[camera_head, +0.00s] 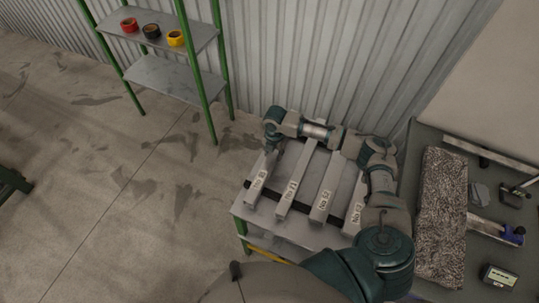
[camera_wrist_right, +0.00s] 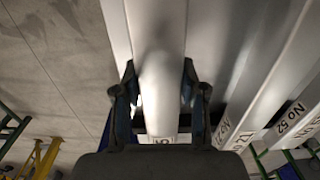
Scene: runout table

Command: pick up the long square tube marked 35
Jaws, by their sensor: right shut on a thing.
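Several long square grey tubes lie side by side on a low runout table (camera_head: 300,232), each with a white label at its near end. The leftmost tube (camera_head: 262,167) has a label too small to read for certain; in the wrist view the same tube (camera_wrist_right: 160,95) runs between the fingers, its label partly hidden. My right gripper (camera_head: 270,147) is at this leftmost tube, its fingers (camera_wrist_right: 160,105) shut on the tube's two sides. The tube still appears to lie in line with the others. My left gripper is not in view.
Neighbouring tubes (camera_head: 291,187) lie close on the right; one (camera_head: 325,195) is marked No 52. A green-framed shelf (camera_head: 170,77) with tape rolls stands at the back left. A bench (camera_head: 470,270) with tools is at the right. A corrugated wall is behind; the left floor is clear.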

